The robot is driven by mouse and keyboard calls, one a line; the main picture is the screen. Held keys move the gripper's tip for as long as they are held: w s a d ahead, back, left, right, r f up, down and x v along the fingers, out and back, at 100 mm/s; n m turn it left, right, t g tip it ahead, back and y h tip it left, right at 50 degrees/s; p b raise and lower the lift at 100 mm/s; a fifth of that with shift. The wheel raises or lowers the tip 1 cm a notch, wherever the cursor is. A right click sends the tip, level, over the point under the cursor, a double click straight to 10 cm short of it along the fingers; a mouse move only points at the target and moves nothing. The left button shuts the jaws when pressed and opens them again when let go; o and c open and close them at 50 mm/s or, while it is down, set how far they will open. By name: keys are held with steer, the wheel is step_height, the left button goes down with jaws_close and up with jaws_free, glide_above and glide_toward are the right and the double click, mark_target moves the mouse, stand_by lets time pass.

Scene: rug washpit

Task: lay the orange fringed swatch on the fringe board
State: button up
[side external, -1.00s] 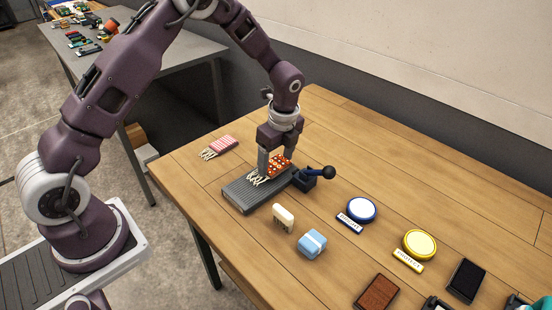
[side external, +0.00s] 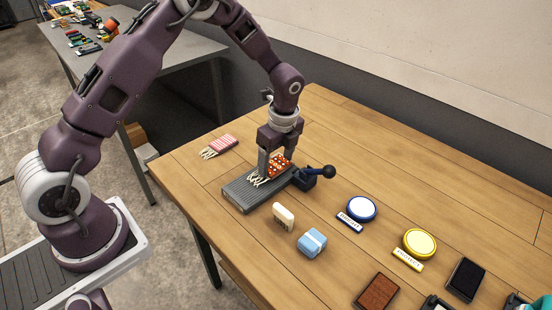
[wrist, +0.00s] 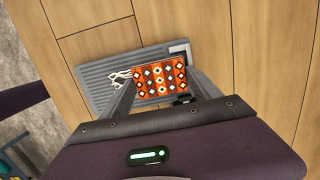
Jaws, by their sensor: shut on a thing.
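The orange fringed swatch (side external: 279,165) has a patterned face and cream fringe at its left end. It also shows in the wrist view (wrist: 160,79). My gripper (side external: 276,166) is shut on the swatch, one finger at each side. The grey ribbed fringe board (side external: 241,195) is directly below, and in the wrist view (wrist: 97,75) the swatch lies over its right part, fringe pointing left across the ribs. Whether the swatch touches the board cannot be told. A dark clamp with a blue lever and black ball (side external: 318,173) stands at the board's right end.
A pink striped fringed swatch (side external: 221,147) lies behind the board. A cream comb-like brush (side external: 283,216) and a light blue block (side external: 312,242) are in front. Blue (side external: 361,208) and yellow (side external: 419,243) round buttons stand at right. The table's back right is clear.

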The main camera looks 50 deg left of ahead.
mark_target(276, 165)
steer(key=shift+s+f, duration=0.1)
steer(key=shift+f, duration=0.15)
steer(key=o, duration=1.4)
steer(key=c, duration=0.3)
steer(key=shift+o, duration=0.8)
steer(key=shift+r, duration=3.6)
